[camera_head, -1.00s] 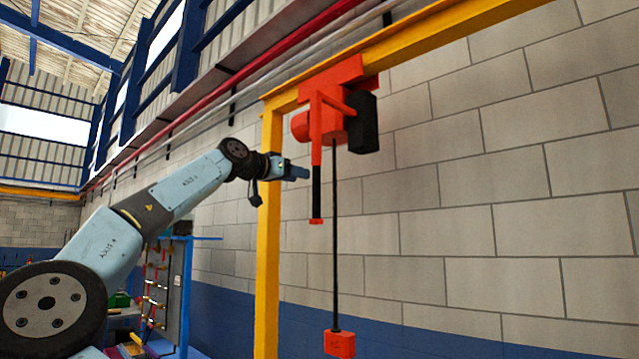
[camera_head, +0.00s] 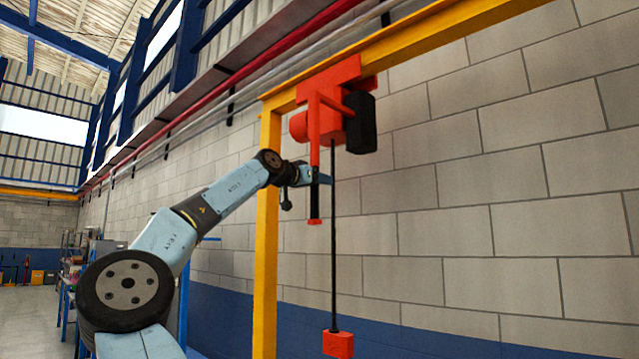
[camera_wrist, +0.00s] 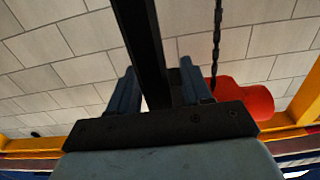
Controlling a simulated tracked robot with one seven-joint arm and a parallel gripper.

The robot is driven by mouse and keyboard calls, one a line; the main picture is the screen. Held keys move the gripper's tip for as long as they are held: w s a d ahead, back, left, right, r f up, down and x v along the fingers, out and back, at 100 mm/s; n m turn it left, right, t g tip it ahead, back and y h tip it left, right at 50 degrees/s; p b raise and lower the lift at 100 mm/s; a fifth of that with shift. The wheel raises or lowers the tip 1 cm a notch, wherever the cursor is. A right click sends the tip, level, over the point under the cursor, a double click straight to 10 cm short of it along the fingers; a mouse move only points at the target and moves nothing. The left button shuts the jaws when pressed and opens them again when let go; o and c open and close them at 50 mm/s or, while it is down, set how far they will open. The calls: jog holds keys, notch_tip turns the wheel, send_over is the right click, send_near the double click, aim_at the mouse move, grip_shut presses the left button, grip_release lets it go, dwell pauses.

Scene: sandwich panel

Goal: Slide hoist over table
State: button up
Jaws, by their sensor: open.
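The orange-red hoist (camera_head: 322,100) hangs from a yellow overhead beam (camera_head: 420,50), with a black box (camera_head: 361,124) on its right side. A vertical handle bar hangs from it, ending in a black grip (camera_head: 314,204). My gripper (camera_head: 322,177) is at the upper part of this grip. In the wrist view, the black grip (camera_wrist: 145,45) runs between the two blue fingers of my gripper (camera_wrist: 158,72). The fingers are apart, with gaps visible beside the grip. A dark chain (camera_wrist: 217,38) and a red rounded part of the hoist (camera_wrist: 243,100) show to the right. No table is clearly in view.
A red block (camera_head: 338,344) hangs low on the hoist's dark line. A yellow post (camera_head: 266,240) stands behind my arm's wrist. A block wall (camera_head: 480,220) lies behind the hoist. Shelving and a walkway (camera_head: 30,320) are at the far left.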

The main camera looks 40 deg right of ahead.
jog(key=shift+c, duration=0.3)
grip_shut()
dwell(0.4)
